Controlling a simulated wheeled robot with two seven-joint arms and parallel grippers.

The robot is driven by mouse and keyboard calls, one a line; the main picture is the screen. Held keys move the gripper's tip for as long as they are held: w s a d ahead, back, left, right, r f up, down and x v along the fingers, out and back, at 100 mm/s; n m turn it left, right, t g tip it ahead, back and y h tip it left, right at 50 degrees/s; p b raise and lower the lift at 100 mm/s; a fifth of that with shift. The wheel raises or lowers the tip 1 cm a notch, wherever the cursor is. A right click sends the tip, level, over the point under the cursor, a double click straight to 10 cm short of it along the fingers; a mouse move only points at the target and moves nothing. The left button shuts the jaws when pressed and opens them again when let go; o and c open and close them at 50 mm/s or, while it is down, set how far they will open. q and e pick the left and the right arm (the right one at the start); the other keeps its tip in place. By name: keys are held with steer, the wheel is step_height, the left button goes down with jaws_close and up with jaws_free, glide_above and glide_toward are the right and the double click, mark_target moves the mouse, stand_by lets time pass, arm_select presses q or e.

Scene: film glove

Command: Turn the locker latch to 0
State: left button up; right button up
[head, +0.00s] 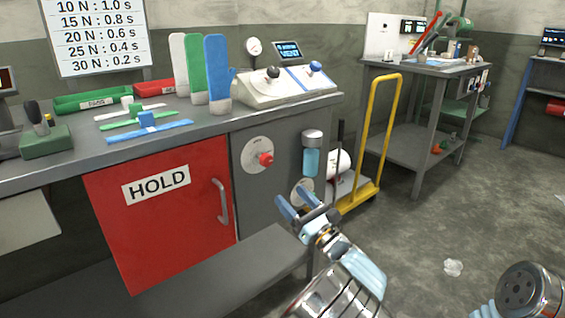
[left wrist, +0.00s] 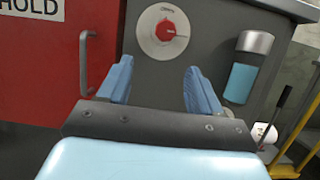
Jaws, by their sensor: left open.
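A round white dial plate (head: 254,155) with a red knob (head: 265,159) is on the grey cabinet front, right of the red HOLD door (head: 160,215). In the left wrist view the dial plate (left wrist: 152,48) and red knob (left wrist: 166,31) show ahead, above the gap between the fingers. The dial's markings are too small to read. My left gripper (head: 294,197) is open and empty, apart from the knob, to its lower right in the head view. Its two blue fingers also show in the left wrist view (left wrist: 159,75). My right gripper is out of view.
The red door has a grey bar handle (head: 221,202). A blue-and-grey cylinder (head: 312,155) is mounted right of the dial. Behind my left gripper is another pale round plate (head: 302,188), partly hidden. A yellow-framed cart (head: 372,140) stands to the right. Open floor lies right.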

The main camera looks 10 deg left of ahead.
mark_target(269, 162)
arm_select(q)
steer(key=x, duration=0.4)
steer(key=r+x, duration=0.1)
steer(key=x, duration=0.4)
steer(key=d+p+x, duration=0.1)
steer(key=x, duration=0.3)
steer(key=shift+w+a+r, duration=0.25)
steer(key=shift+a+r, duration=0.05)
steer(key=shift+r, duration=0.2)
steer(key=c, duration=1)
